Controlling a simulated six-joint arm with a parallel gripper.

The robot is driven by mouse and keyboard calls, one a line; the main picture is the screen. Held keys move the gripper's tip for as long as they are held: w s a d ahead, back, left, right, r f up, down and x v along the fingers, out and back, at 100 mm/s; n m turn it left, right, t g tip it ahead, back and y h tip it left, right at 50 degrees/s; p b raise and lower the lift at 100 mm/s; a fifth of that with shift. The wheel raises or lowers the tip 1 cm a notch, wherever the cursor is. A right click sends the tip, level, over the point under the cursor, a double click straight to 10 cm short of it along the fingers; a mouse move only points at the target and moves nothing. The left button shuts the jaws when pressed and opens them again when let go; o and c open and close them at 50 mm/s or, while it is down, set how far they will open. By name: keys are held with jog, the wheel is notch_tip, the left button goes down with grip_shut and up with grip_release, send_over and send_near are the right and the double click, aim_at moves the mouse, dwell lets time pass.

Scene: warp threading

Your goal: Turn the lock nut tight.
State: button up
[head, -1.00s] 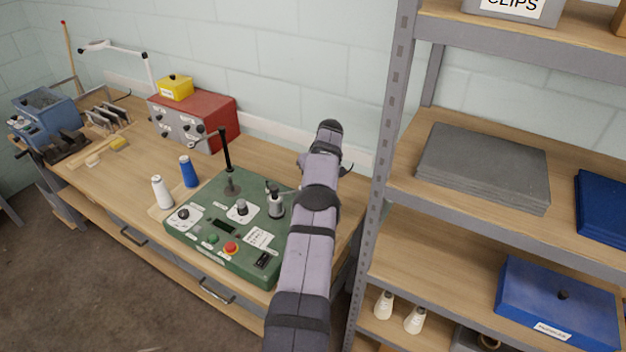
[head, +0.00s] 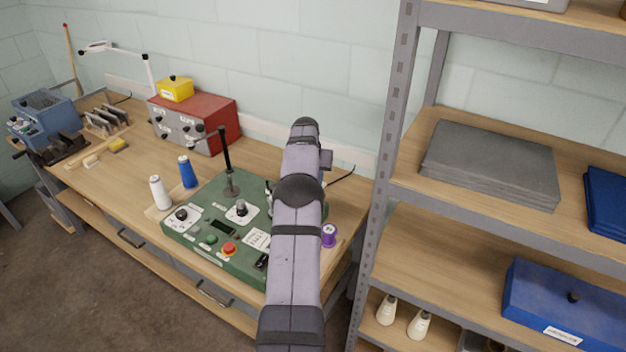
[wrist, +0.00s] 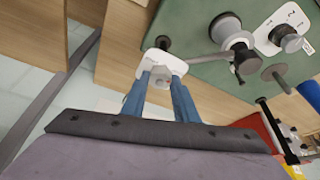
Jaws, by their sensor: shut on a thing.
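In the wrist view, my gripper (wrist: 162,84) has its blue fingers closed around a small pale grey piece (wrist: 160,82) at the edge of the green machine panel. The piece may be the lock nut, but its shape is partly hidden. A white part lies around the fingertips, with a dark knob just beyond it. A grey rod (wrist: 206,60) runs from near the fingertips to a round grey post (wrist: 228,30). In the head view, the green machine (head: 190,240) is on the bench; my arm hides the gripper and the panel's right side.
A purple spool (head: 329,236) stands right of my arm. White (head: 160,194) and blue (head: 187,173) spools stand left of the machine. An upright black post (head: 226,150) rises from the panel. The shelf unit (head: 385,180) is close on the right.

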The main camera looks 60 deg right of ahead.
jog(key=shift+w+r+m, duration=0.1)
jog(key=shift+m, duration=0.5)
jog(key=o, duration=1.1)
jog(key=shift+g, duration=0.3)
jog(key=shift+r, duration=0.1)
jog(key=shift+b+v, duration=1.9)
jog(key=shift+v, duration=1.65)
jog(key=shift+a, duration=0.15)
